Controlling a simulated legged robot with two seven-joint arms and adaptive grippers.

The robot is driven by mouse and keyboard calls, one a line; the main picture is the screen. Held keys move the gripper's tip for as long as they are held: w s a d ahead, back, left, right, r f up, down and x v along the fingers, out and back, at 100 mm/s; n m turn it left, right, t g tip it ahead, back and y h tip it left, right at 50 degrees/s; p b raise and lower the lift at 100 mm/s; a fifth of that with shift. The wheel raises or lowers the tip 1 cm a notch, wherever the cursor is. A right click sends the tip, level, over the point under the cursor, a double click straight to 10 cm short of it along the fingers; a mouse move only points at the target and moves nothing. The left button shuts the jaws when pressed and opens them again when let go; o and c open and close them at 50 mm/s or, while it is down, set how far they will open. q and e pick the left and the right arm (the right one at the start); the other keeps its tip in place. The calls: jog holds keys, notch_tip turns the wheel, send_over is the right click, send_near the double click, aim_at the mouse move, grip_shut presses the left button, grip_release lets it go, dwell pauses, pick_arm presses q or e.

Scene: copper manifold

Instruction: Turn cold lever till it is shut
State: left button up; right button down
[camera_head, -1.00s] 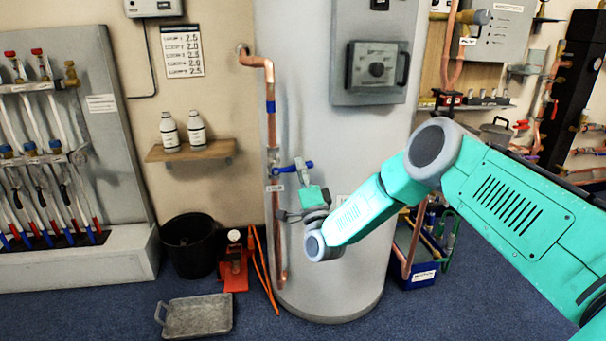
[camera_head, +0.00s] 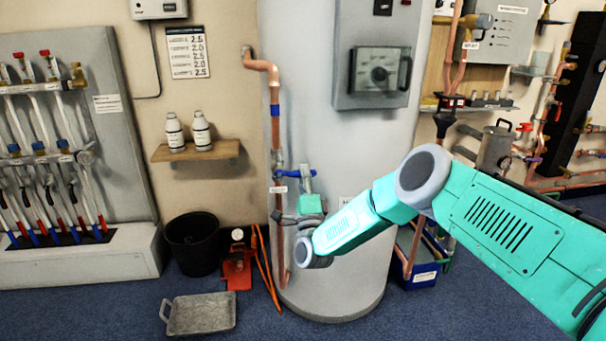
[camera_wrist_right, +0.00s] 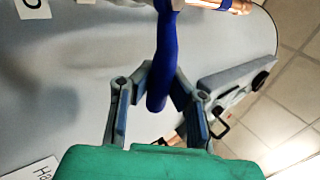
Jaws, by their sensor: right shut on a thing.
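The cold lever is a blue handle (camera_head: 300,173) on the copper pipe (camera_head: 275,125) that runs down the front of the pale tank. In the right wrist view the blue lever (camera_wrist_right: 164,65) comes down from the top, its end between the two fingers. My right gripper (camera_head: 307,184) reaches up from below and is shut on the lever near its outer end. It also shows in the right wrist view (camera_wrist_right: 160,88). The lever sticks out to the right of the pipe, roughly level. My left gripper is not in view.
The tank (camera_head: 320,80) stands behind the pipe. A wooden shelf (camera_head: 222,150) with two white bottles is to the left. A black bucket (camera_head: 193,245), a red tool (camera_head: 237,268) and a metal tray (camera_head: 202,316) are on the floor. A blue crate (camera_head: 418,276) is right of the tank.

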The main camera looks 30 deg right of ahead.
jog(key=c, duration=1.6)
grip_release()
jog(key=shift+s+f, duration=0.15)
jog(key=shift+f, duration=0.4)
jog(key=shift+o, duration=0.7)
jog(key=shift+d+r, duration=0.1)
jog(key=shift+d, duration=0.1)
jog(key=shift+s+a, duration=0.15)
jog(key=v, duration=1.1)
jog(key=shift+s+f, duration=0.25)
jog(key=shift+f, duration=0.05)
